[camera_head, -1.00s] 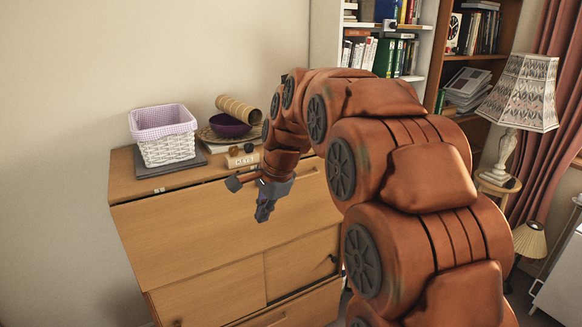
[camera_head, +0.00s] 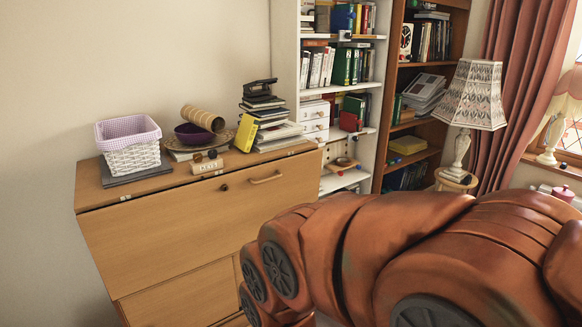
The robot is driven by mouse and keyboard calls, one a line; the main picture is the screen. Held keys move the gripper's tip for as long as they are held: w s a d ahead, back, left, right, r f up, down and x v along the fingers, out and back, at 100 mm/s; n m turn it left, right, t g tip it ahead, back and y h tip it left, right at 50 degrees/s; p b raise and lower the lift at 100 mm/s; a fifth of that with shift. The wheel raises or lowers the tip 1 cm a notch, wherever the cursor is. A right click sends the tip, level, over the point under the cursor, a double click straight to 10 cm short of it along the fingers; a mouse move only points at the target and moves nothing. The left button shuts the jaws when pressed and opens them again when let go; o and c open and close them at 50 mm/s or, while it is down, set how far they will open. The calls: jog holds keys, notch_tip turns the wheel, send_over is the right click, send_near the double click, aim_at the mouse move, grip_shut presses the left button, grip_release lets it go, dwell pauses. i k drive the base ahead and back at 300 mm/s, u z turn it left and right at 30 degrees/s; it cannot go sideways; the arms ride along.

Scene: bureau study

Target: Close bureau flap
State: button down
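The bureau (camera_head: 150,188) is light wood and stands against the wall at the left. Its flap (camera_head: 165,240) stands up as the front panel, with its top edge at or very near the bureau's top board. A thin dark line runs between them; I cannot tell if it is fully flush. The flap carries a wooden bar handle (camera_head: 267,178) and a dark round knob (camera_head: 224,187) near its upper edge. My orange arm crosses the lower right, in front of the bureau's right part. My gripper is out of view.
On the bureau top stand a white basket with lilac lining (camera_head: 133,158), a purple bowl (camera_head: 192,134), a wooden block calendar (camera_head: 207,166) and a stack of books (camera_head: 262,128). Bookshelves (camera_head: 378,100) and a lamp (camera_head: 470,95) stand to the right.

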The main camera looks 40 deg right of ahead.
aim_at(139, 245)
jog(key=u, duration=0.35)
jog(key=k, duration=0.15)
jog(key=z, duration=0.85)
jog(key=i, duration=1.05)
jog(key=u, duration=0.65)
